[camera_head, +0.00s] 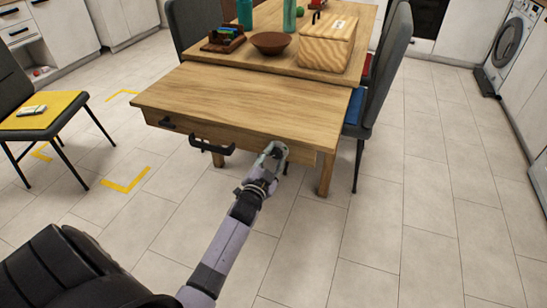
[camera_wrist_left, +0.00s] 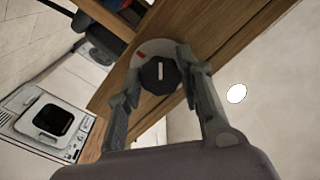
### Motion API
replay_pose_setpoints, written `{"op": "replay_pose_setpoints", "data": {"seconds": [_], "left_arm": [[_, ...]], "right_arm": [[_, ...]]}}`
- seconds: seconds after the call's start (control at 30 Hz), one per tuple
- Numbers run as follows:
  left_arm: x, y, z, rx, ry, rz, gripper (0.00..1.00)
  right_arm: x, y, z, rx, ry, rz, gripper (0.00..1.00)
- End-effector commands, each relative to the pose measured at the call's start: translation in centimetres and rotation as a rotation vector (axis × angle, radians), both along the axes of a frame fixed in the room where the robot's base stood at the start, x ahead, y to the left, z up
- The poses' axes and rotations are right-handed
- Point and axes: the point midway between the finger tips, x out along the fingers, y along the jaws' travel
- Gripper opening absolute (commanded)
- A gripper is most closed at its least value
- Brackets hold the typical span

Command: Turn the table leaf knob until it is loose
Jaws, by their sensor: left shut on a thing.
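The table leaf knob (camera_wrist_left: 158,76) is a dark round knob with a white line across its face. It sits on a pale round plate with a red mark, on the wooden side of the table leaf (camera_head: 250,98). My left gripper (camera_wrist_left: 160,68) is shut on the knob, with one finger on each side of it. In the head view my left gripper (camera_head: 273,152) reaches the front edge of the leaf, to the right of a black handle (camera_head: 212,147). There it hides the knob. My right gripper is not in view.
A wooden box (camera_head: 327,45), a brown bowl (camera_head: 271,42) and bottles stand on the table's back part. Dark chairs flank the table. A grey chair with a yellow seat (camera_head: 40,110) stands at the left. The leaf top is bare. The tiled floor at the right is clear.

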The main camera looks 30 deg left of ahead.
Motion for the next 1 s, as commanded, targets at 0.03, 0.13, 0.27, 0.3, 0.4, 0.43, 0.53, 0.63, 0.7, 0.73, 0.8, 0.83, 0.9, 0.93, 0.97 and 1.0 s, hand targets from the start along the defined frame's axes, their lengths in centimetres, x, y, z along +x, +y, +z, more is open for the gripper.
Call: {"op": "replay_pose_setpoints", "data": {"seconds": [0.03,0.13,0.27,0.3,0.4,0.43,0.53,0.63,0.7,0.73,0.8,0.83,0.9,0.93,0.97,1.0], "left_arm": [[-0.1,0.0,-0.2,-0.001,0.005,0.000,0.06],[-0.1,0.0,-0.2,-0.001,0.005,0.000,0.36],[-0.1,0.0,-0.2,0.000,0.004,0.000,0.45],[-0.1,0.0,-0.2,0.000,0.004,0.000,0.47],[0.0,0.0,-0.1,0.000,0.002,0.000,0.54],[0.0,0.0,-0.1,0.000,0.002,0.000,0.54],[0.0,0.0,-0.1,0.001,0.002,0.000,0.54],[0.0,0.0,0.0,0.001,0.002,0.000,0.54],[-0.1,0.0,-0.1,0.001,0.002,0.000,0.54],[-0.2,-0.1,-0.1,0.002,0.002,0.000,0.54],[-0.7,-0.2,-0.1,0.001,0.002,0.000,0.54],[-1.1,-0.3,-0.1,0.000,0.002,0.000,0.54],[-2.2,-0.5,-0.2,0.000,0.004,0.000,0.54],[-2.8,-0.7,-0.2,0.000,0.004,0.000,0.54],[-3.4,-0.8,-0.2,0.000,0.005,0.001,0.54],[-4.2,-1.0,-0.2,0.000,0.005,0.001,0.54]], "right_arm": [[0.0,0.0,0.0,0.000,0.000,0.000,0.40],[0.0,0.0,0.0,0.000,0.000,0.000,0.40],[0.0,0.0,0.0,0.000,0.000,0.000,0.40],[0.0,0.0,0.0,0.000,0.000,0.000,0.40],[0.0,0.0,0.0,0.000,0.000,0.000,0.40],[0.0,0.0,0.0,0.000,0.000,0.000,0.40],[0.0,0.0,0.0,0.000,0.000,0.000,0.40],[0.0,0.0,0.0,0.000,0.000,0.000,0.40],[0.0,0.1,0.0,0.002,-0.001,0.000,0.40],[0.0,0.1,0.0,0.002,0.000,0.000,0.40],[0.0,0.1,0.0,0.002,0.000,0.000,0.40],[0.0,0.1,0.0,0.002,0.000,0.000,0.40],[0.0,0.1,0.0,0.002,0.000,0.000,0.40],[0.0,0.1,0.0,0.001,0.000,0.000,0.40],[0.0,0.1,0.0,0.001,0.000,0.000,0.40],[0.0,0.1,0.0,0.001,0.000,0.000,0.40]]}}
